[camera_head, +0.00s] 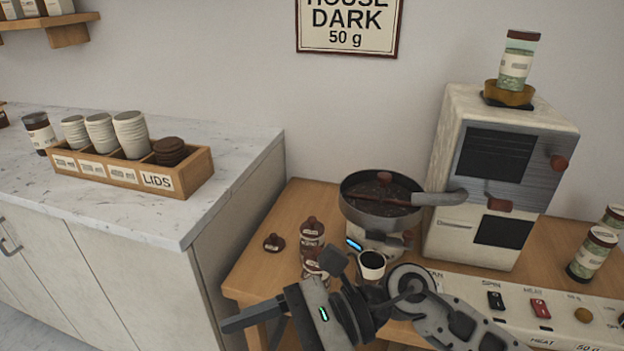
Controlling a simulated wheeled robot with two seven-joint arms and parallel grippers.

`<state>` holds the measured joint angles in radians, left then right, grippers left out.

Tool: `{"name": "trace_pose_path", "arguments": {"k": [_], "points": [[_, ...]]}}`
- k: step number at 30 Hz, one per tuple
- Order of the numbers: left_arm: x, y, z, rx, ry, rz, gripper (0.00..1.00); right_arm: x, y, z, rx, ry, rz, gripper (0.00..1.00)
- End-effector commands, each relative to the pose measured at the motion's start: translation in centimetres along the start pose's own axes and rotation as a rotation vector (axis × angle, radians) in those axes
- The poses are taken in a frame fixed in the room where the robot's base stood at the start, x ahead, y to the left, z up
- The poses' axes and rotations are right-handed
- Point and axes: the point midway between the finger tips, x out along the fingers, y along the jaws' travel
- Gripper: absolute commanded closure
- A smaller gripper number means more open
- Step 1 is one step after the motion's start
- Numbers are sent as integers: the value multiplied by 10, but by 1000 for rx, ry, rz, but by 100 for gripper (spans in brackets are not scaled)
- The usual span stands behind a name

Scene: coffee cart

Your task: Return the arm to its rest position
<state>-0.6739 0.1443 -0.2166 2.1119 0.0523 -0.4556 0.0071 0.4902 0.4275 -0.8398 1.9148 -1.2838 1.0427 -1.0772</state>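My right arm comes in from the bottom right, in front of the wooden table. Its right gripper (250,325) points left at the table's front left edge. No object shows in it, but its finger gap is not clear at this angle. My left gripper is out of view. A white cup (372,264) with dark contents stands just behind my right arm, below the round pan (383,207) of the roaster. The arm partly hides the table front and a small brown-lidded jar (313,270).
The roaster body (500,175) stands at the right, with a jar (517,62) on top. A switch panel (520,303) runs along the front right. At left, a marble counter (150,215) holds a wooden box (198,174) of cups and lids. Another jar (593,255) stands far right.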

Motion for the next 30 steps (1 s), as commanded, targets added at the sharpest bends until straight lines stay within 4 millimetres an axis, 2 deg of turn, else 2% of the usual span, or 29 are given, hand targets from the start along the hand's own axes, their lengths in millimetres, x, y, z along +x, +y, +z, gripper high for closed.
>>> {"name": "trace_pose_path", "arguments": {"k": [1, 2, 3, 5, 6, 8, 9, 11, 13, 16, 17, 19, 22, 25, 30], "points": [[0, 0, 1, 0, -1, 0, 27, 2, -3, 20, 202, -212, -69, 26], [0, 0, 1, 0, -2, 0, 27, -3, -9, 32, 332, -342, -110, 26], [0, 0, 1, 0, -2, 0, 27, -15, -19, 42, 513, -512, -163, 26], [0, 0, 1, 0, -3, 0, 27, -40, -36, 45, 793, -765, -231, 26], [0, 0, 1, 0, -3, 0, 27, -60, -47, 38, 984, -933, -271, 26], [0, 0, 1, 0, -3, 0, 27, -92, -59, 12, 1272, -1185, -323, 26], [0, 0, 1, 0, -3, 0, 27, -112, -62, -13, 1460, -1350, -352, 26], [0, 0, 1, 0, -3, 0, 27, -135, -60, -52, 1703, -1573, -383, 26], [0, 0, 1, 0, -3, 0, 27, -153, -47, -101, 1948, -1811, -409, 26], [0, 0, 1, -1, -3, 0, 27, -164, -16, -162, 2228, -2111, -433, 26], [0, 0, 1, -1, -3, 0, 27, -166, -6, -177, -2208, 2108, 420, 26], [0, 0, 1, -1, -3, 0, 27, -166, 17, -206, -2047, 1989, 373, 26], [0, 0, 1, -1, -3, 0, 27, -163, 44, -232, -1887, 1871, 330, 26], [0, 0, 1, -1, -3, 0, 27, -160, 58, -245, -1803, 1812, 308, 26], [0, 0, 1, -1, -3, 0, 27, -159, 62, -248, -1778, 1792, 299, 26]]}}
